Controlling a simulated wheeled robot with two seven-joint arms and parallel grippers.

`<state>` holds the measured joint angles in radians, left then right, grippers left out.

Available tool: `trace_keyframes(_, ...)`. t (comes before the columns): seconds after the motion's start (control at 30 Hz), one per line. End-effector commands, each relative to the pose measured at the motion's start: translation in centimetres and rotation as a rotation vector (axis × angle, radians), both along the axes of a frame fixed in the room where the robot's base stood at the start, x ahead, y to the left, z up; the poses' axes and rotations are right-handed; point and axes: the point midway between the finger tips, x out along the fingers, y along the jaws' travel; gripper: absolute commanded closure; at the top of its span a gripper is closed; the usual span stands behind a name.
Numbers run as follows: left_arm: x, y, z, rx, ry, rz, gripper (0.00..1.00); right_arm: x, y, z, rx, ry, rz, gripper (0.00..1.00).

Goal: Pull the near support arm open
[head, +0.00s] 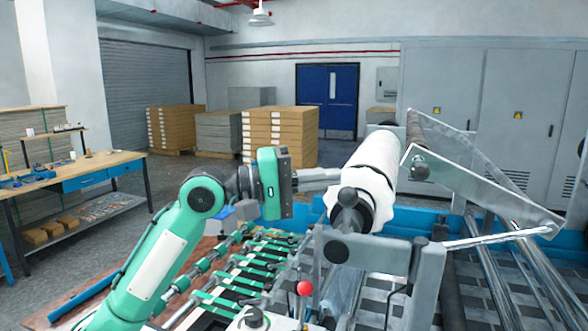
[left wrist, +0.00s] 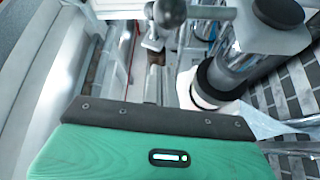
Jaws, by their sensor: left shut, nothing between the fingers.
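The near support arm (head: 378,254) is a grey metal bar with a round black cap, just below the near end of the white roll (head: 374,165). In the left wrist view, a grey part with a black cap, seemingly this arm (left wrist: 262,38), is at the upper right. My left gripper (head: 332,176) is shut and empty. It points right, beside the roll and above and left of the support arm, apparently not touching the arm. In the left wrist view its fingers (left wrist: 155,85) show only in part. My right gripper is not in view.
A dark roller (head: 430,140) and a slanted metal plate (head: 485,185) stand to the right of the roll. A red-knobbed lever (head: 304,288) rises in front. Green-banded rollers (head: 250,275) lie below my left arm. A workbench (head: 85,170) stands far left.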

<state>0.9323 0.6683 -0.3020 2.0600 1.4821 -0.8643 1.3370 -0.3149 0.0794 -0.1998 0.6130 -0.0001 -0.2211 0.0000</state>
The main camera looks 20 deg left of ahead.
Motion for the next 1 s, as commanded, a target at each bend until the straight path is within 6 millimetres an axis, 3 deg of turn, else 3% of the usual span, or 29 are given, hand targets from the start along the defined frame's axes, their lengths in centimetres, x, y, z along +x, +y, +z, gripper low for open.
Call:
trace_keyframes(0.1, 0.7, -1.9, 0.4, 0.001, 0.001, -0.001, 1.00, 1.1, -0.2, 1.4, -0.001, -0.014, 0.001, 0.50)
trace_keyframes(0.3, -1.9, -2.1, -0.3, 0.001, 0.000, 0.001, 1.00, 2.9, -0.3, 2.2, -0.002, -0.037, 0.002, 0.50)
trace_keyframes(0.53, -2.9, -2.3, -0.6, 0.001, 0.000, 0.001, 1.00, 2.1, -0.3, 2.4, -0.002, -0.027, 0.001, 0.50)
trace_keyframes(1.0, -2.8, -2.5, -0.6, 0.001, 0.000, 0.001, 1.00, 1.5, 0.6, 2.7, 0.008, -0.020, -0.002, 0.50)
